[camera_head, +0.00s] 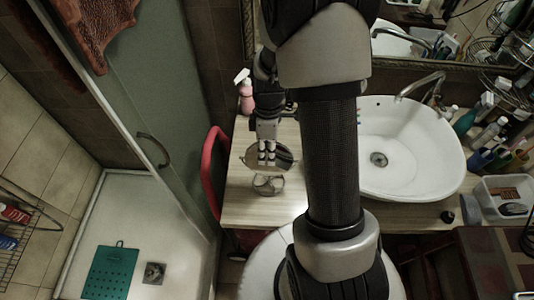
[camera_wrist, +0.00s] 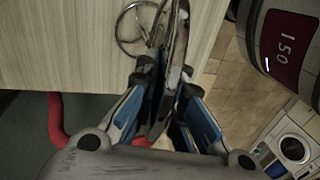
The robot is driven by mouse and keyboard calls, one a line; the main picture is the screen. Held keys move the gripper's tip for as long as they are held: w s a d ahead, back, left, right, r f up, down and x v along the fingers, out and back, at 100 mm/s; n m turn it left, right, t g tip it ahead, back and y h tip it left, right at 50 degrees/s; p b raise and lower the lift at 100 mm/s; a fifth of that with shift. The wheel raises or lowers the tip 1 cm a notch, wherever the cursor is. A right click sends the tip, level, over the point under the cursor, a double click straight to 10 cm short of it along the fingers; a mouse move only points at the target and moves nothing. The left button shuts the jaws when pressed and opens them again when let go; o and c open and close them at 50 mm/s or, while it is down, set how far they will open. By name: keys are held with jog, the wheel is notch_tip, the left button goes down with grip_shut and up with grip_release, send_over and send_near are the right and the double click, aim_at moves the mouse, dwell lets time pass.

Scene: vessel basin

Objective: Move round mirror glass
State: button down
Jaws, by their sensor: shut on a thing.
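The round mirror glass (camera_head: 284,158) is a dark disc over the front left of the wooden counter, held in my gripper (camera_head: 267,156). In the wrist view the mirror glass (camera_wrist: 178,48) shows nearly edge-on between the blue-padded fingers of my gripper (camera_wrist: 165,82). The fingers are closed on its rim. A wire ring stand (camera_head: 268,185) is just in front of the mirror on the counter; its ring also shows in the wrist view (camera_wrist: 121,34). I cannot tell whether glass and stand touch or are joined.
The pale wooden counter (camera_head: 239,207) carries a white basin (camera_head: 410,150) on the right. A pink spray bottle (camera_head: 246,96) stands behind my gripper. Bottles and a plastic box (camera_head: 503,197) crowd the right side. A red chair (camera_head: 212,172) stands against the counter's left edge.

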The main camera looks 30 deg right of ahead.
jog(key=shift+w+d+g+y+p, duration=0.15)
jog(key=shift+g+y+p, duration=0.35)
jog(key=shift+g+p, duration=0.35)
jog(key=shift+w+d+f+g+y+p, duration=0.1)
jog(key=shift+f+g+y+p, duration=0.1)
jog(key=shift+g+y+p, duration=0.65)
jog(key=c, duration=1.7)
grip_release()
